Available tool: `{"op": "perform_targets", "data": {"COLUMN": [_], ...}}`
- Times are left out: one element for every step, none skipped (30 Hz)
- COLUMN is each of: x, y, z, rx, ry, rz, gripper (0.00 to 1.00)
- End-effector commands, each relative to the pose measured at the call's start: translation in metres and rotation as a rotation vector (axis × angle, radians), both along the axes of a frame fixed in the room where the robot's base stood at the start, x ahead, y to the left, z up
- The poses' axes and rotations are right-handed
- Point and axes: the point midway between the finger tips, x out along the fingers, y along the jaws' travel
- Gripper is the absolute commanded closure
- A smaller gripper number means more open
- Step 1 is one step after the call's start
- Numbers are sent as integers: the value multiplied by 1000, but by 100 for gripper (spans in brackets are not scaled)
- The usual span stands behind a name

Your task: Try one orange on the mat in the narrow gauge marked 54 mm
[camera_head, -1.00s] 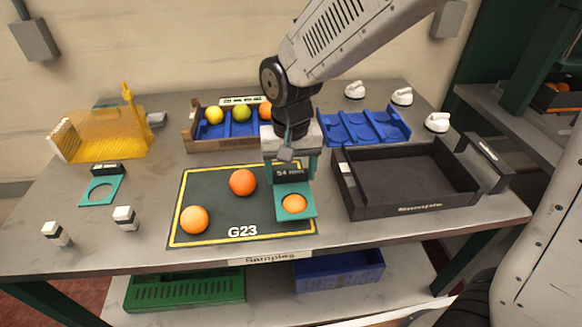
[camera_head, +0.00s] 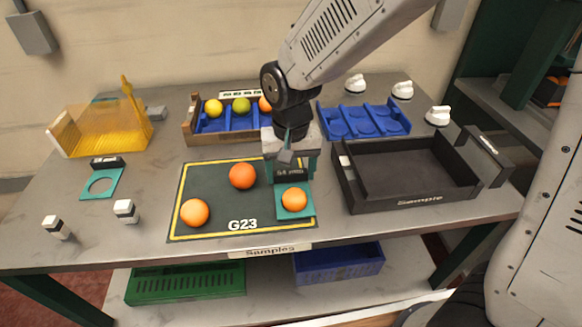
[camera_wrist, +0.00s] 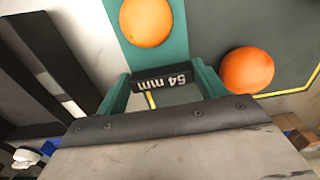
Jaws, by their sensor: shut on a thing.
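My gripper (camera_head: 291,163) is shut on the dark handle of the teal gauge marked 54 mm (camera_head: 281,213). The label (camera_wrist: 161,83) reads clearly in the wrist view, between my fingers. The gauge's plate is low over the right part of the dark mat (camera_head: 215,200). An orange (camera_head: 294,199) stands up through the plate's hole, with teal around it; it also shows in the wrist view (camera_wrist: 146,20). I cannot tell whether it touches the ring. Two more oranges lie on the mat, one in the middle (camera_head: 242,175) and one at the front left (camera_head: 194,213).
Another teal gauge (camera_head: 117,184) lies left of the mat, near two small black-and-white blocks. A black sample tray (camera_head: 420,201) stands close on the right. Behind are a divided crate (camera_head: 190,137) with fruit, a blue tray (camera_head: 362,123) and a yellow bin (camera_head: 100,135).

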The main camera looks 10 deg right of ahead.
Motion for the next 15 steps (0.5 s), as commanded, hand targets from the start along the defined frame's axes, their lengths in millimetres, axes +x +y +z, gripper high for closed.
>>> {"op": "perform_targets", "data": {"x": [0,0,0,0,0,0,0,0,0,0,0,0,0,0,0], "y": [0,0,0,0,0,0,0,0,0,0,0,0,0,0,0], "z": [-1,-2,-3,-3,-4,-5,-5,-6,-6,-7,-7,-8,-8,-8,-8], "rx": [0,0,0,0,-1,-1,-1,-1,-1,-1,-1,0,0,0,0], "ry": [1,1,1,1,1,1,1,1,1,1,1,1,1,1,1], "rz": [0,0,0,0,0,0,0,0,0,0,0,0,0,0,0], "gripper": [52,52,52,52,52,52,52,52,52,52,52,52,52,52,52]}}
